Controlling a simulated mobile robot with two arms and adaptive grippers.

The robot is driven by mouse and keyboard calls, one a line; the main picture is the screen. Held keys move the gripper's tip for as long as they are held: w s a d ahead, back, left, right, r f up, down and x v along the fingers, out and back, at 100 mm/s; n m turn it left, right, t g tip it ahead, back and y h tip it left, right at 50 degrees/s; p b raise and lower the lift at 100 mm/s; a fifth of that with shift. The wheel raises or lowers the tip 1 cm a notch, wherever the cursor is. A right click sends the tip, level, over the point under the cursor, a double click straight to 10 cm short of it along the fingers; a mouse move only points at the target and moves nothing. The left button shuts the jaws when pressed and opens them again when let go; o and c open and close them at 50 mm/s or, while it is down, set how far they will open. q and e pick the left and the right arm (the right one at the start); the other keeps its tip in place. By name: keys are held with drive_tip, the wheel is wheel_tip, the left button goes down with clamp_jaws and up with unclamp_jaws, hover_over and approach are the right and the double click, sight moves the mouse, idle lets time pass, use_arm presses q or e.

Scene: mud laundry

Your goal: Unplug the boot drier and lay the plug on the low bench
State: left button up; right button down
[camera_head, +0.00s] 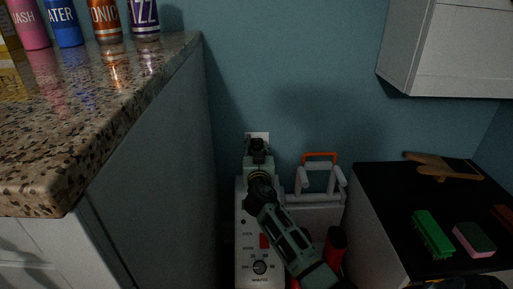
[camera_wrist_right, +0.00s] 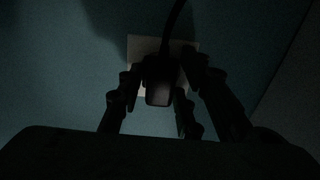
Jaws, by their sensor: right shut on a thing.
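The wall socket plate (camera_head: 258,136) is white and sits low on the teal wall, mostly hidden behind my right gripper (camera_head: 258,146). In the right wrist view the dark plug (camera_wrist_right: 160,82) is between the fingers of my right gripper (camera_wrist_right: 160,100), in front of the white socket plate (camera_wrist_right: 140,48). A dark cord runs up from the plug. I cannot tell if the plug touches the plate. Below my gripper stands a white box with a dial, likely the boot drier (camera_head: 247,250), partly hidden by my right arm. My left gripper is not in view.
A speckled stone counter (camera_head: 120,100) with several cans stands at the left. At the right, a black-topped surface (camera_head: 385,205) holds a green brush (camera_head: 432,234), a sponge (camera_head: 474,239) and a wooden item (camera_head: 440,167). A white cabinet (camera_head: 450,50) hangs above.

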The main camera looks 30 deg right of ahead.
drive_tip(key=shift+p+v, duration=0.55)
drive_tip(key=shift+v, duration=2.45)
